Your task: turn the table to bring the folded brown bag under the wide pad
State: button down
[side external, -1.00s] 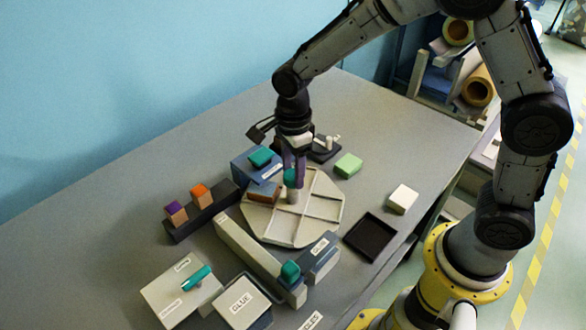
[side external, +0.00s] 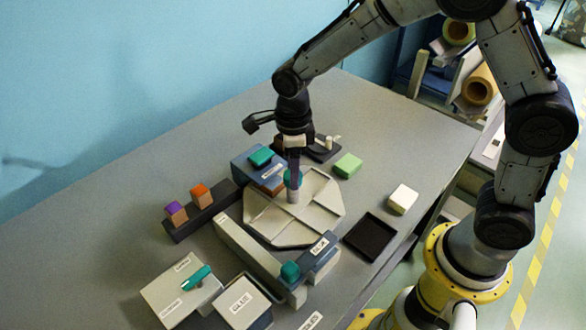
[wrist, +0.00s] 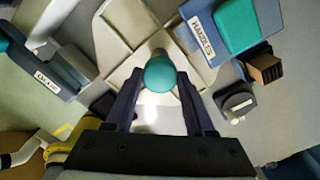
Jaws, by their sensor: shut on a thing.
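The pale round table (side external: 310,225), divided by raised ribs, carries an upright post with a teal knob (side external: 292,178); the knob also shows in the wrist view (wrist: 160,75). My gripper (side external: 294,168) is shut on the knob from above, with a finger on each side in the wrist view (wrist: 157,88). I cannot tell which part is the wide pad.
A long grey bar (side external: 247,250) and a blue-grey labelled block (side external: 322,256) stand close in front. A dark rack (side external: 201,212) holds purple-topped and orange-topped blocks. A green block (side external: 347,165), a white block (side external: 403,199) and a black tray (side external: 371,237) are to the right.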

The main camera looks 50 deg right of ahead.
jog(key=shift+r, duration=0.1)
dwell(0.5)
jog(key=shift+c, duration=1.3)
grip_release()
notch_tip(320, 180, up, 14)
jog(key=shift+d, duration=0.1)
